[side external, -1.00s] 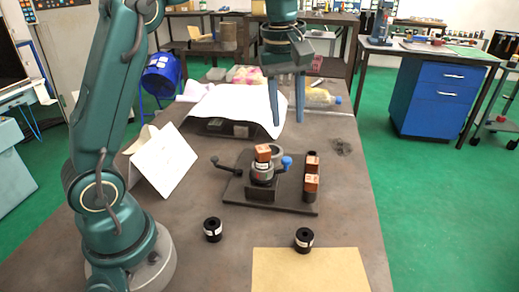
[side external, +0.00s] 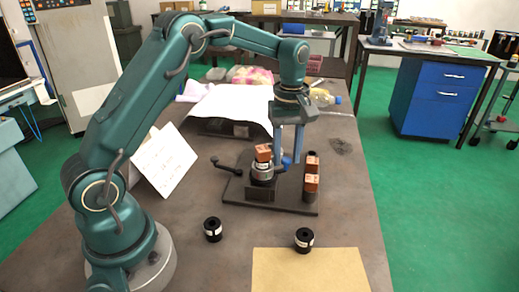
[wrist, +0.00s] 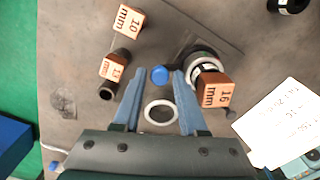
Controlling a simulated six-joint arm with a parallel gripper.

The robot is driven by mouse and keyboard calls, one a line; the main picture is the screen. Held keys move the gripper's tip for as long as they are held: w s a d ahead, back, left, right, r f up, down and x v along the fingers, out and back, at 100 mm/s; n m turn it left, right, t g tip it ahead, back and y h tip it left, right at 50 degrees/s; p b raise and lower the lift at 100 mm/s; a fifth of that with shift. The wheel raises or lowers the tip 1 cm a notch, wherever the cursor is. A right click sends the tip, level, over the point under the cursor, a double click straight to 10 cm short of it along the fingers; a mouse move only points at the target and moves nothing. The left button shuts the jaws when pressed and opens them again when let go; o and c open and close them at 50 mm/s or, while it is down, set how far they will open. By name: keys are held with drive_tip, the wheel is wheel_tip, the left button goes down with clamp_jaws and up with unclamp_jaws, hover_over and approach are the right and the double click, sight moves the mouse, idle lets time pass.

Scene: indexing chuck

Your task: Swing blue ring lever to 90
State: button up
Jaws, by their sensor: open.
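The chuck (side external: 262,177) stands on a dark base plate (side external: 235,193) with an orange block on top. In the wrist view the block (wrist: 216,91) reads "16 mm". The blue lever's ball knob (side external: 286,161) is at the chuck's right in the side view, partly hidden by a finger. In the wrist view the blue knob (wrist: 159,75) sits between the fingertips of my gripper (wrist: 159,73), with a gap on each side. My gripper (side external: 287,155) is open and points down. The lever's arm and any scale marks cannot be made out.
A black-knobbed lever (side external: 226,167) sticks out left of the chuck. Two orange blocks stand on the plate's right, reading "10 mm" (wrist: 128,20) and apparently "13 mm" (wrist: 113,66). A pale ring (wrist: 161,112) lies behind the knob. Two black cylinders (side external: 212,229) (side external: 304,239) stand in front.

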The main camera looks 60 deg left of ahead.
sight(263, 177)
clamp_jaws()
drive_tip(key=shift+d+m, duration=0.15)
drive_tip(key=shift+m, duration=0.15)
drive_tip(key=m, duration=0.1)
drive_tip(key=d+m, duration=0.1)
drive_tip(key=m, duration=0.1)
drive_tip(key=shift+s+d, duration=0.25)
drive_tip(key=shift+s, duration=0.15)
drive_tip(key=m, duration=0.2)
drive_tip(key=s+d+m, duration=0.1)
drive_tip(key=m, duration=0.1)
drive_tip(key=shift+s+d, duration=0.1)
drive_tip(key=shift+d, duration=0.05)
drive_tip(key=s+m, duration=0.1)
drive_tip(key=m, duration=0.1)
drive_tip(key=s+d+m, duration=0.1)
drive_tip(key=m, duration=0.2)
drive_tip(key=shift+s+r, duration=0.1)
drive_tip(key=shift+s, duration=0.1)
drive_tip(key=shift+s+m, duration=0.4)
drive_tip(key=shift+m, duration=0.5)
drive_tip(key=shift+s+m, duration=0.35)
drive_tip(key=shift+m, duration=0.55)
drive_tip(key=shift+s+m, duration=0.4)
drive_tip(key=shift+m, duration=0.5)
